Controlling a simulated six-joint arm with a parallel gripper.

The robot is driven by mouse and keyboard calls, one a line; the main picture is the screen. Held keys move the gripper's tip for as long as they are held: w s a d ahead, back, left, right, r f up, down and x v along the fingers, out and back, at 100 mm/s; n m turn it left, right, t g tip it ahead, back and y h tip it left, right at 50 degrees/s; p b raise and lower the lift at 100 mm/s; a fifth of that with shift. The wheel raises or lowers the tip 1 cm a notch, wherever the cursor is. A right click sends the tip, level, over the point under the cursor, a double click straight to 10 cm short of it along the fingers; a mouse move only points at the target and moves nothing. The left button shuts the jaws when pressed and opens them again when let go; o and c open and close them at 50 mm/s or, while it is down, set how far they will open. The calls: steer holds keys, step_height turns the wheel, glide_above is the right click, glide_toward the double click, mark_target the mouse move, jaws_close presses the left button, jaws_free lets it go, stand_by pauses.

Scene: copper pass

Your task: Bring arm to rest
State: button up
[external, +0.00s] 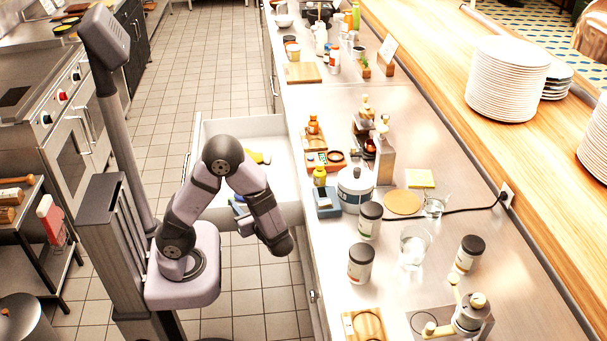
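My arm (222,156) is bent at its elbow above an open drawer. Its dark lower end (279,242) points down beside the counter edge, in front of the drawer. My gripper's fingers cannot be made out; they are hidden behind or below the arm's end. The open white drawer (215,128) juts out from the counter on its left side. Inside it lie a yellow item (262,157) and a small blue item (238,200), partly covered by my arm.
The steel counter (455,215) holds a white-blue pot (355,188), several dark-lidded jars, a glass (413,246) and a cork round (403,202). A steel machine (468,315) stands at the near end. Stacked plates (508,80) stand on the wooden ledge. The tiled floor (190,60) is clear.

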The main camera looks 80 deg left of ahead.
steer(key=s+d+f+n+h, duration=0.3)
steer(key=d+f+n+h, duration=0.4)
steer(key=d+h, duration=0.1)
steer(key=w+d+f+n+t+h, duration=0.2)
steer(key=w+d+n+t+h, duration=0.35)
steer(key=d, duration=0.45)
step_height(320, 180, up, 16)
steer(key=w+d+f+h+p, duration=0.1)
steer(key=w+d+p, duration=0.1)
steer(key=p, duration=1.3)
step_height(320, 180, down, 44)
steer(key=b, duration=4.5)
steer(key=shift+f+n, duration=0.2)
steer(key=shift+n, duration=0.25)
steer(key=shift+t, duration=0.25)
